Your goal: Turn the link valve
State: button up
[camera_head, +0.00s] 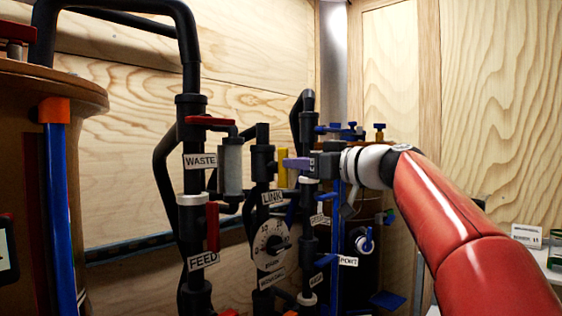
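The LINK label (272,197) is on a black vertical pipe in the middle of the view. A yellow handle (282,168) stands upright just above and right of that label and looks like the link valve's handle. My gripper (288,163) comes in from the right, with purple fingers pointing left at the yellow handle. The fingertips overlap the handle's right side in the picture; I cannot tell whether they touch it. The fingers show edge-on, so their gap is hidden.
Red handles (212,227) sit near the WASTE label (200,161) and FEED label (203,260). A round dial (271,246) is below LINK. Blue pipes and valves (365,243) crowd the right. A brown tank (85,85) is at left. Plywood walls close the back.

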jog(key=p+x, duration=0.1)
jog(key=x, duration=0.4)
jog(key=shift+c, duration=0.2)
grip_shut()
